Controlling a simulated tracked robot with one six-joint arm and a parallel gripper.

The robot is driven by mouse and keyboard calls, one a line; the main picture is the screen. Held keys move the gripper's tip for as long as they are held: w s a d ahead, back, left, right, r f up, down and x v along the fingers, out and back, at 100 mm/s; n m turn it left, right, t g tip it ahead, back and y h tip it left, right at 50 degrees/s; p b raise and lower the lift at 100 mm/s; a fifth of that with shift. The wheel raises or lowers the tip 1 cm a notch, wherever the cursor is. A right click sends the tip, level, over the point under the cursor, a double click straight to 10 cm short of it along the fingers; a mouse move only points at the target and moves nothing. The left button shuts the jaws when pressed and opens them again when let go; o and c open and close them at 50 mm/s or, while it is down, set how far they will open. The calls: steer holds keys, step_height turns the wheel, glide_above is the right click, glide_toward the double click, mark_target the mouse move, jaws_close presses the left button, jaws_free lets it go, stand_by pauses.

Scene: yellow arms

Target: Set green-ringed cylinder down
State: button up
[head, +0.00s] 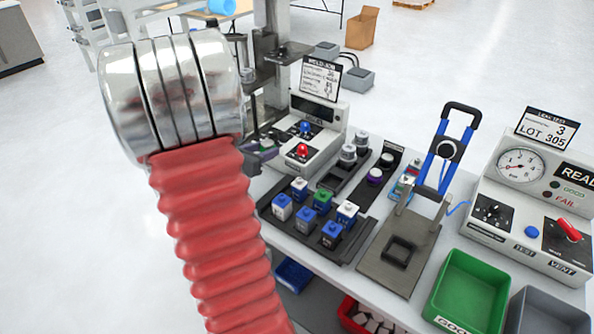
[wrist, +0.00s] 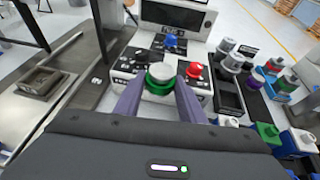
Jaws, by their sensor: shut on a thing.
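The green-ringed cylinder (wrist: 160,78) has a pale grey top and a green band. In the wrist view it sits between the two grey-purple fingers of my gripper (wrist: 158,92), which is shut on it. It appears in front of the weld station's button panel; its height above the surface is hard to tell.
The weld station (head: 318,130) has blue and red buttons. Nearer are a tray of coloured blocks (head: 309,216), a blue-handled clamp fixture (head: 400,240), a green bin (head: 468,290) and a gauge tester (head: 530,205).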

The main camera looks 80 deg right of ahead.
glide_above(266, 181)
steer(key=shift+d+f, duration=0.15)
steer(key=shift+f, duration=1.05)
steer(key=shift+d+f, duration=0.1)
steer(key=shift+f, duration=1.05)
steer(key=shift+f, duration=2.1)
steer(key=o, duration=1.1)
steer(key=shift+f, duration=0.1)
steer(key=shift+a+r, duration=0.2)
steer(key=v, duration=1.1)
steer(key=shift+w+a, duration=0.1)
steer(key=shift+a, duration=0.15)
